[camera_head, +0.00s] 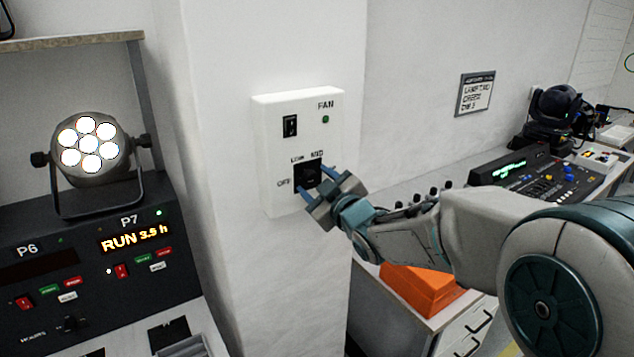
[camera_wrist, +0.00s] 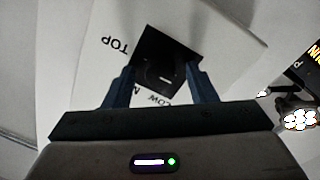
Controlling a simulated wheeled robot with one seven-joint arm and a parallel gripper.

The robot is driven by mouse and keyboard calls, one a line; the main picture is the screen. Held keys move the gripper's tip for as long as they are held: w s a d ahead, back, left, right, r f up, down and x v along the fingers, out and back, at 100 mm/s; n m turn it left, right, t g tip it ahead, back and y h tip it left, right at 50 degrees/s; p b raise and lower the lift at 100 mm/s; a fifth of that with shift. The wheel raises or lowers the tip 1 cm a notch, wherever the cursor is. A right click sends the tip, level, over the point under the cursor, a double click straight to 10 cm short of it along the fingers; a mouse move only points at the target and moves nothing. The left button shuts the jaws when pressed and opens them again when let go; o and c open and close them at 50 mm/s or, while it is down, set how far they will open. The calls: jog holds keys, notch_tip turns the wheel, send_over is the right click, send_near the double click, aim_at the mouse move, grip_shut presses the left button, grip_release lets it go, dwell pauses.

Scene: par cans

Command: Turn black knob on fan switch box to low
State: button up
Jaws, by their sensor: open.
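The fan switch box (camera_head: 268,125) is a white box marked FAN on a pale pillar. It has a small black rocker switch (camera_head: 290,126) and a green light (camera_head: 325,119). The black knob (camera_head: 307,174) is low on the box, with OFF, LOW and MED labels around it. In the wrist view the knob (camera_wrist: 163,66) shows dark between the fingertips (camera_wrist: 161,68). I cannot tell whether they touch it.
A lamp (camera_head: 90,145) stands on a dark panel (camera_head: 90,270) with a RUN 3.5 h display at the left. A mixing console (camera_head: 545,180) and a black moving light (camera_head: 558,112) are at the right. An orange box (camera_head: 420,288) sits below my arm.

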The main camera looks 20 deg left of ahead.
jog(key=c, duration=1)
jog(key=shift+o, duration=0.2)
jog(key=m+b, duration=0.1)
jog(key=m, duration=0.1)
jog(key=shift+m, duration=0.4)
jog(key=m, duration=0.2)
jog(key=shift+m, duration=0.3)
jog(key=m+p, duration=0.1)
jog(key=m, duration=0.3)
jog(key=shift+r+g+p, duration=0.1)
jog(key=shift+g+p, duration=0.25)
jog(key=shift+g, duration=0.05)
jog(key=shift+m+p, duration=0.45)
jog(key=shift+m, duration=0.45)
